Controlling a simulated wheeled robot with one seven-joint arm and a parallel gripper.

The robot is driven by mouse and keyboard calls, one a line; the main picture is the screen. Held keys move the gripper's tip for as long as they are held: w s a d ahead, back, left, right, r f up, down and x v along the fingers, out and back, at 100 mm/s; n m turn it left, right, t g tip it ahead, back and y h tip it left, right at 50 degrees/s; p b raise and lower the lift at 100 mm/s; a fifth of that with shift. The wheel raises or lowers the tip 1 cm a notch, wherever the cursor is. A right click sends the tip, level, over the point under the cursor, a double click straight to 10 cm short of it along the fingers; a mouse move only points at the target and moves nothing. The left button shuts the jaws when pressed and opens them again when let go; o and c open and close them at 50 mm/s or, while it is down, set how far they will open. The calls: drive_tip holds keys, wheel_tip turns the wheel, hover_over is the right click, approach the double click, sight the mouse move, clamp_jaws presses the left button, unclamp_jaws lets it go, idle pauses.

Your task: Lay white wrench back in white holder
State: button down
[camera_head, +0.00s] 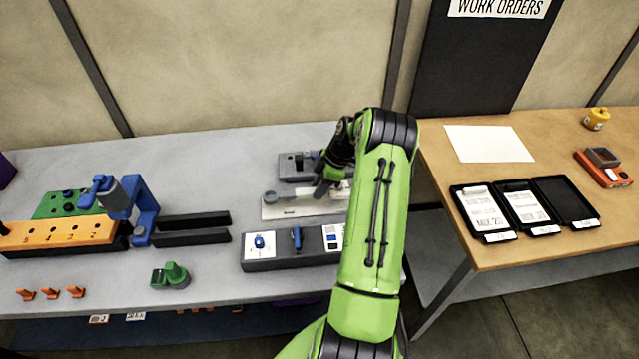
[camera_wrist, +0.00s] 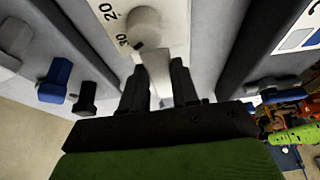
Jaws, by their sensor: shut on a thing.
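My gripper (camera_head: 322,187) is low over the middle of the grey bench, partly hidden by my green arm in the head view. In the wrist view my gripper (camera_wrist: 158,75) is shut, with its two dark fingers on either side of a pale shaft, the white wrench (camera_wrist: 157,62). A rounded whitish end shows just beyond the fingertips. A long white plate, seemingly the white holder (camera_head: 295,211), lies under my gripper; its face with the numbers 20 and 30 (camera_wrist: 175,12) shows in the wrist view. I cannot tell whether the wrench touches it.
A grey box with switches (camera_head: 278,262) stands in front of the white plate, and a smaller grey block (camera_head: 293,167) behind it. Black rails (camera_head: 190,237) and a blue clamp (camera_head: 145,212) are to the left. A green part (camera_head: 171,275) lies near the front edge.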

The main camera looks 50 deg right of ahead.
wheel_tip(320, 180, down, 3)
drive_tip(key=shift+r+b, duration=0.1)
drive_tip(key=shift+b, duration=0.35)
drive_tip(key=shift+r, duration=0.15)
drive_tip(key=shift+f+b, duration=0.7)
drive_tip(key=shift+b, duration=0.2)
drive_tip(key=c, duration=0.8)
unclamp_jaws()
